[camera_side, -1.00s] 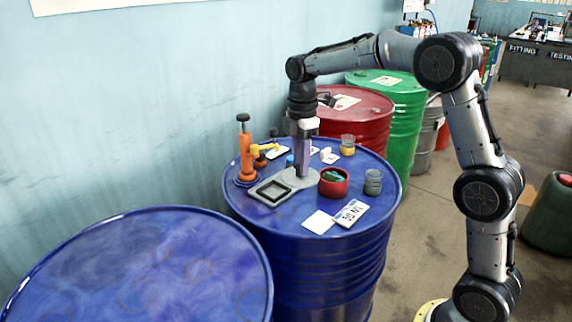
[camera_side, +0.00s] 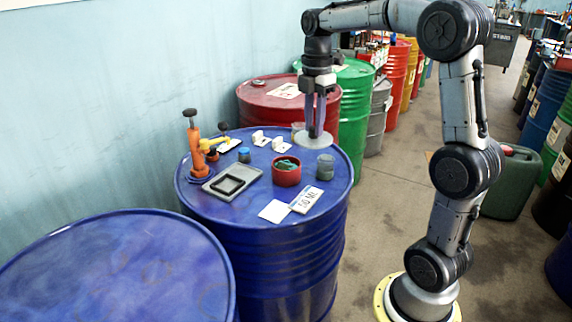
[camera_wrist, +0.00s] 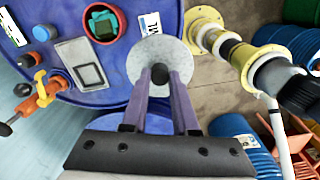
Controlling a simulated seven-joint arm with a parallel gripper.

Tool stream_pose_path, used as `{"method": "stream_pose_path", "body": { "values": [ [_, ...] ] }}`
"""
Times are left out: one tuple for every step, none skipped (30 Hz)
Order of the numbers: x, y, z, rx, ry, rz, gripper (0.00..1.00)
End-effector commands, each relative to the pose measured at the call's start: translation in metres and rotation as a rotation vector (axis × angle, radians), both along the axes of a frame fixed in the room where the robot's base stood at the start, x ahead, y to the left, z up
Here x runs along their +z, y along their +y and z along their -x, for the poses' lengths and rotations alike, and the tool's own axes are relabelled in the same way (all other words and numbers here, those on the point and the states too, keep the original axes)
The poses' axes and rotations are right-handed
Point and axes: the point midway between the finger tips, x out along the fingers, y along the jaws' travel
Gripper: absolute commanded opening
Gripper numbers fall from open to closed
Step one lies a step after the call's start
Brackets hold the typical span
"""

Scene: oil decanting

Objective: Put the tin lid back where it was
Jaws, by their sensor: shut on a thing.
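My gripper (camera_side: 314,132) is shut on the black knob (camera_wrist: 160,73) of a round, pale grey lid (camera_side: 306,141). The lid (camera_wrist: 146,58) hangs below my fingers in the wrist view. In the side view it is at the back right of the blue drum top and looks about level. It partly covers a clear glass (camera_side: 298,127); I cannot tell whether they touch. An open red tin (camera_side: 287,175) with green stuff inside stands left of and nearer than the lid; it also shows in the wrist view (camera_wrist: 88,31).
A grey tray (camera_side: 210,187), an orange pump (camera_side: 196,155) and a blue-capped bottle (camera_side: 244,155) stand on the left. A grey jar (camera_side: 325,167) is right of the tin. White cards (camera_side: 275,211) lie in front. White pieces (camera_side: 260,139) lie behind.

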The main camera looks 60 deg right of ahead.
Motion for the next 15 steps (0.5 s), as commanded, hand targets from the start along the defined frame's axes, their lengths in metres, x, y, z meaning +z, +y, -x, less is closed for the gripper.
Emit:
{"method": "stream_pose_path", "body": {
  "values": [
    [0.001,-0.005,0.001,-0.014,0.0,0.0,0.0],
    [0.0,-0.007,0.001,-0.019,0.001,0.0,0.0],
    [-0.001,-0.01,-0.002,-0.023,0.001,0.0,0.0],
    [-0.003,-0.013,-0.006,-0.025,0.002,-0.002,0.0],
    [-0.006,-0.015,-0.01,-0.025,0.003,-0.002,0.0],
    [-0.01,-0.018,-0.017,-0.025,0.004,-0.002,0.0],
    [-0.012,-0.021,-0.023,-0.025,0.004,-0.002,0.0],
    [-0.016,-0.024,-0.029,-0.025,0.004,-0.002,0.0],
    [-0.02,-0.028,-0.037,-0.025,0.004,-0.002,0.0],
    [-0.023,-0.031,-0.043,-0.025,0.004,-0.002,0.0],
    [-0.026,-0.035,-0.049,-0.025,0.004,-0.002,0.0],
    [-0.03,-0.039,-0.057,-0.025,0.003,-0.002,0.0],
    [-0.033,-0.042,-0.063,-0.024,0.003,-0.002,0.0],
    [-0.035,-0.045,-0.069,-0.024,0.002,-0.001,0.0],
    [-0.039,-0.048,-0.076,-0.024,0.002,-0.001,0.0]
  ]
}}
